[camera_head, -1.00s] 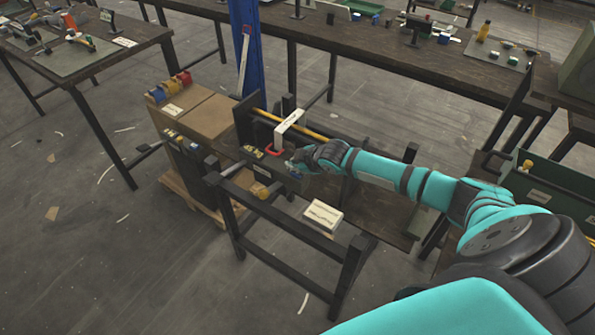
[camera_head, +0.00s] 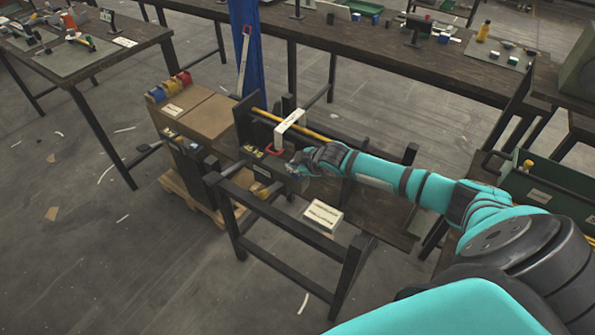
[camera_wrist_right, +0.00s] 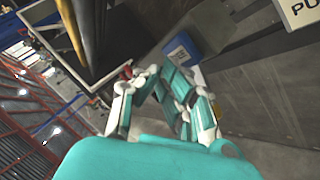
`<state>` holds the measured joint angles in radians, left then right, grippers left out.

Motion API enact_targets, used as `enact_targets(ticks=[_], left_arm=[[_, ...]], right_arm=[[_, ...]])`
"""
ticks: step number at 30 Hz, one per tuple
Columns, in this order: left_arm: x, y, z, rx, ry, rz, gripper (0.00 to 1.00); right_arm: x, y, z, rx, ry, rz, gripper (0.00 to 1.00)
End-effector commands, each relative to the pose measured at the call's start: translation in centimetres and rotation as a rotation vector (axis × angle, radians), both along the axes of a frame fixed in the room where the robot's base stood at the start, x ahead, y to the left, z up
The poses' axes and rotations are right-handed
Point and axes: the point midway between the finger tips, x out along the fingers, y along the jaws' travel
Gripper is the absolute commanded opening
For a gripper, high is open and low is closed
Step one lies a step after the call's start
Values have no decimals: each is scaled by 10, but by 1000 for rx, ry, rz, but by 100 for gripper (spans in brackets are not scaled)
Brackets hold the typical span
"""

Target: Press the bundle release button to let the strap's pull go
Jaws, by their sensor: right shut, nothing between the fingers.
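My right gripper (camera_head: 295,168) is shut and empty, at the near right end of a black rack (camera_head: 245,125) that holds yellow rods (camera_head: 305,130). In the right wrist view its fingertips (camera_wrist_right: 160,72) come together just below a small blue block (camera_wrist_right: 182,46) on a grey surface. I cannot tell whether this block is the release button, or whether the fingertips touch it. A white bracket or strap piece (camera_head: 290,121) lies across the rods, with a red handle (camera_head: 268,151) beside the gripper. My left gripper is not in view.
Cardboard boxes (camera_head: 208,115) on a wooden pallet stand left of the rack. A long workbench (camera_head: 370,50) runs behind, and a green bin (camera_head: 545,185) is at the right. The floor at the left front is mostly clear.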

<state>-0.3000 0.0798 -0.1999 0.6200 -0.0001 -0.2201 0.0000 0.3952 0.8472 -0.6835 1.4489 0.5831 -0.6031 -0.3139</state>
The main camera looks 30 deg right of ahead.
Motion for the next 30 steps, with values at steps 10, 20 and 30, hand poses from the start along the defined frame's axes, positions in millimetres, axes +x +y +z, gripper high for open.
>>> enact_targets(ticks=[10,20,30], left_arm=[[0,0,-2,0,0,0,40],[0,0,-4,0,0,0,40],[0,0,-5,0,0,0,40]], right_arm=[[0,0,-5,0,0,0,0],[0,0,-9,0,1,1,0],[0,0,-11,0,1,0,0]])
